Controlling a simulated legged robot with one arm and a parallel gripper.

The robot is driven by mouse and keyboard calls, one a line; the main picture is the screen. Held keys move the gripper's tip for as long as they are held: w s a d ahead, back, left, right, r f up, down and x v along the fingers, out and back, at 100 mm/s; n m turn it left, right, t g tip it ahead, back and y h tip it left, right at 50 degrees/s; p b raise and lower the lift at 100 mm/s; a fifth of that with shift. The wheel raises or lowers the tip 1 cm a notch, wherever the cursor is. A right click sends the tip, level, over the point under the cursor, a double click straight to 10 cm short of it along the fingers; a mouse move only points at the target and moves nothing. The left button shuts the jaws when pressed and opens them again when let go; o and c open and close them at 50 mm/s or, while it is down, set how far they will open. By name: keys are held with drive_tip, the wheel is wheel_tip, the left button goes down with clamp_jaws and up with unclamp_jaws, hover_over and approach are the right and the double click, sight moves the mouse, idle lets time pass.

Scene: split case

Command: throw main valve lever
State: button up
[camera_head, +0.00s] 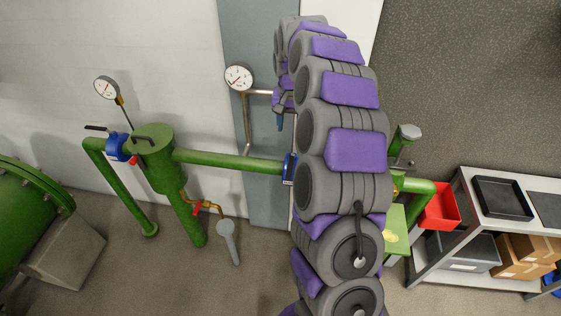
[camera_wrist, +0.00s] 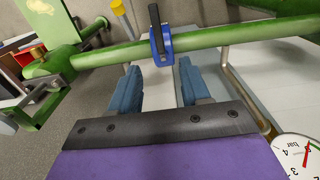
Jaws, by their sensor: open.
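A blue valve (camera_wrist: 160,48) with a black lever (camera_wrist: 154,17) sits on a green pipe in the wrist view, ahead of my fingertips. Part of this blue valve body (camera_head: 289,169) shows in the head view beside my arm, which hides the rest. My gripper (camera_wrist: 160,68) is open, with its two blue fingers spread and nothing between them. The valve lies roughly in line with the gap, and the lever is beyond the fingertips. In the head view my gripper (camera_head: 279,120) is above the pipe, partly hidden by my arm.
Another blue valve (camera_head: 118,147) with a black lever is further left. A pressure gauge (camera_head: 239,77) on a bent metal pipe (camera_head: 247,118) is close to my gripper; it also shows in the wrist view (camera_wrist: 297,157). A shelf (camera_head: 440,262) with a red bin (camera_head: 439,206) stands right.

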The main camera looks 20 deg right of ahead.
approach(290, 166)
wheel_tip(290, 166, down, 7)
drive_tip(key=b, duration=0.2)
drive_tip(key=shift+a+r+b, duration=0.1)
drive_tip(key=shift+r+b, duration=0.1)
drive_tip(key=shift+b, duration=0.15)
drive_tip(key=shift+d+f, duration=0.3)
drive_tip(key=shift+f, duration=0.35)
drive_tip(key=shift+a, duration=0.1)
drive_tip(key=shift+a, duration=0.15)
drive_tip(key=shift+c, duration=0.9)
clamp_jaws()
